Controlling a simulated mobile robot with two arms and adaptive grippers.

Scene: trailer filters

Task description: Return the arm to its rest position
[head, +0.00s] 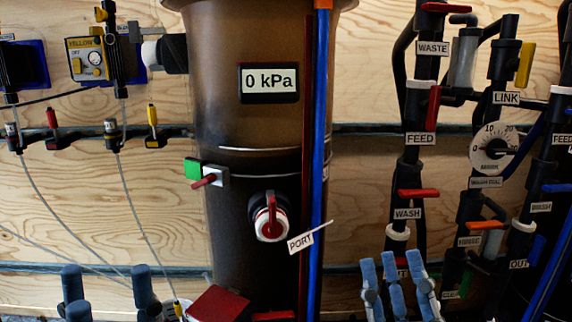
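My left gripper (108,288) is at the bottom left of the head view. Its dark blue-grey fingers point up with a wide empty gap between them, so it is open. My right gripper (396,282) is at the bottom, right of centre. Its light blue fingers point up side by side with narrow gaps. I see nothing held in it, and I cannot tell how far it is closed. The palms and most of both arms are below the picture edge.
A large brown tank (235,120) with a "0 kPa" display (269,83) and a red-handled port valve (269,217) stands in the middle. Black pipes with labelled valves fill the right. Thin lines and yellow-labelled devices (90,58) hang on the plywood wall (165,185) at left.

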